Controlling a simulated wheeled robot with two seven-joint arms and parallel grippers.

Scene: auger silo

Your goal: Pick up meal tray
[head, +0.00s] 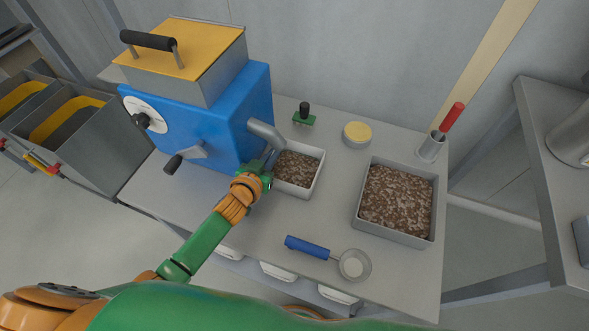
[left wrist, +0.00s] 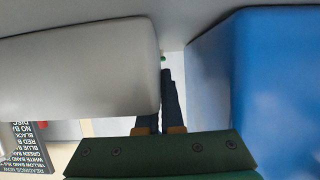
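The small white tray (head: 319,177), with brown meal in it, stands on the table under the grey spout (head: 266,133) of the blue machine. My left gripper (head: 268,167) is at the tray's left side, beside the spout, pointing away from me. In the left wrist view its dark fingers (left wrist: 165,100) lie close together between a pale rounded surface on the left and the blue machine (left wrist: 262,85) on the right. The pale surface hides part of one finger, so I cannot tell whether they grip the tray wall. My right gripper is not in view.
A larger grey tray of meal (head: 361,222) stands at the right. A blue-handled scoop (head: 308,247) lies in front. A green stamp-like object (head: 304,117), a yellow-lidded tin (head: 357,134) and a cup with a red-handled tool (head: 431,148) stand at the back. The table front-left is clear.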

